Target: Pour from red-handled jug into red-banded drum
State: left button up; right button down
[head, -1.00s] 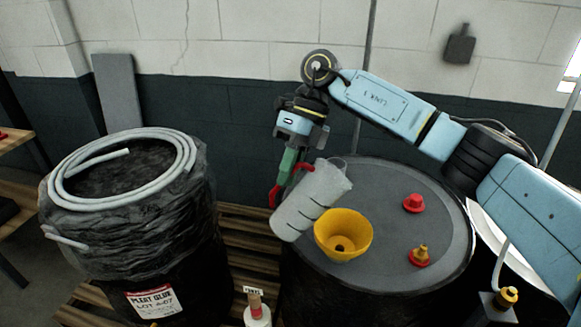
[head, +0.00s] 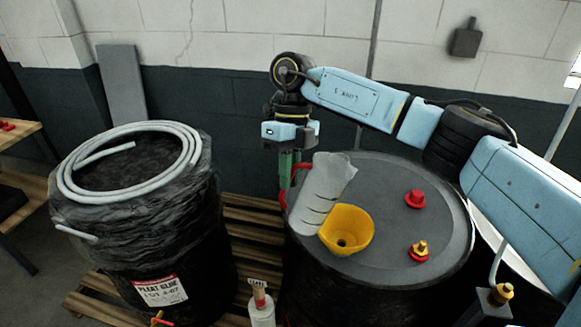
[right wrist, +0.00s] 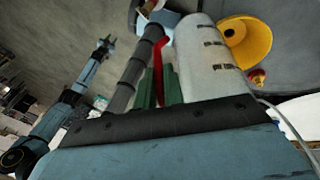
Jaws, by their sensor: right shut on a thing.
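The red-handled jug (head: 321,192) is a pale, cloudy vessel with dark marks, leaning with its wider end up and to the right. My right gripper (head: 288,172) is shut on its red handle at the jug's left; its green fingers also show in the right wrist view (right wrist: 158,90). The jug hangs beside a yellow funnel (head: 347,230) on the dark drum (head: 385,180) at the right. I see no red band on the drum in these views. My left gripper (right wrist: 108,43) is small and far off in the right wrist view; its jaws are unclear.
A red cap (head: 414,198) and a red-and-yellow fitting (head: 419,252) stand on the right drum's top. A wrapped drum (head: 150,225) labelled pleat glue, with a coiled pale hose (head: 70,170), stands left. A small white bottle (head: 262,314) is at the front.

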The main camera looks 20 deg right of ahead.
jog(key=shift+f, duration=0.1)
dwell(0.3)
jog(key=shift+d+f+h, duration=0.15)
jog(key=shift+f+h, duration=0.65)
jog(key=shift+h, duration=0.4)
jog(key=shift+r, duration=1.5)
jog(key=shift+f, duration=0.1)
